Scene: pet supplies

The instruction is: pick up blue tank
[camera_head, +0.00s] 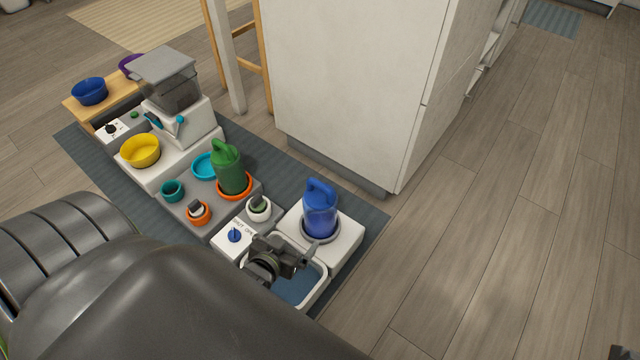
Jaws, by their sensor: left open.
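The blue tank (320,212) is a translucent blue container with a blue handle on top. It stands upright in a dark round ring on a white base (347,245). My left gripper (290,258) is open, just to the left of and in front of the tank's lower part, over a white-rimmed basin. One finger overlaps the lower edge of the tank's base in the picture; I cannot tell whether it touches. A small dark part at the bottom right corner looks like the tip of my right gripper (621,352), mostly cut off.
A green tank (231,168) stands in an orange ring to the left. Small bowls, a yellow bowl (140,151) and a grey-lidded feeder (172,85) stand further left on the grey mat (372,222). A white cabinet (350,90) rises behind. Floor at right is clear.

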